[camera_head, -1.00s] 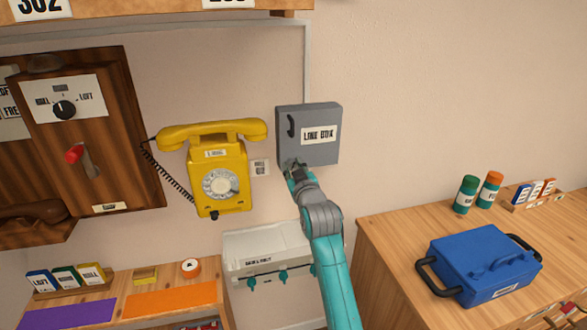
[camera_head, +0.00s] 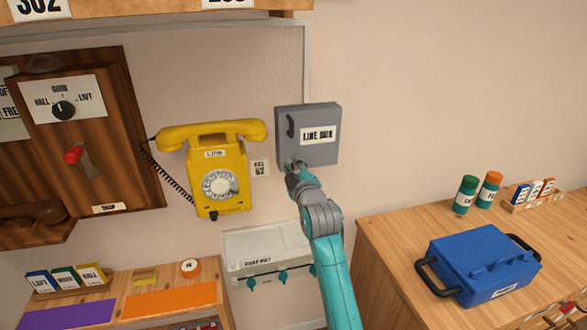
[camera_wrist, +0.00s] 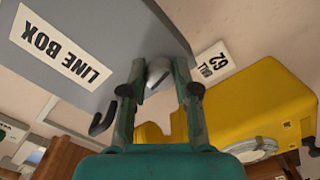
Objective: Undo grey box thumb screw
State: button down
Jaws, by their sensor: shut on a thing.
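The grey box (camera_head: 292,150), labelled LINE BOX, is fixed on the wall right of the yellow phone, with its door closed and a dark handle on its front. It fills the upper left of the wrist view (camera_wrist: 105,75). A silver thumb screw (camera_wrist: 158,73) shows at the box's edge, between my fingertips. My gripper (camera_wrist: 163,80) is shut on the thumb screw. In the head view, my gripper (camera_head: 294,170) is at the box's lower left corner and hides the screw.
The yellow dial phone (camera_head: 230,170) hangs close on the left. A white unit with teal knobs (camera_head: 265,240) is below the box. A blue case (camera_head: 470,255) stands on the wooden cabinet at right. The wall right of the box is bare.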

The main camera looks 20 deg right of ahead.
jog(key=shift+f, duration=0.1)
jog(key=c, duration=0.9)
grip_release()
jog(key=shift+o, duration=0.2)
jog(key=s, duration=1.2)
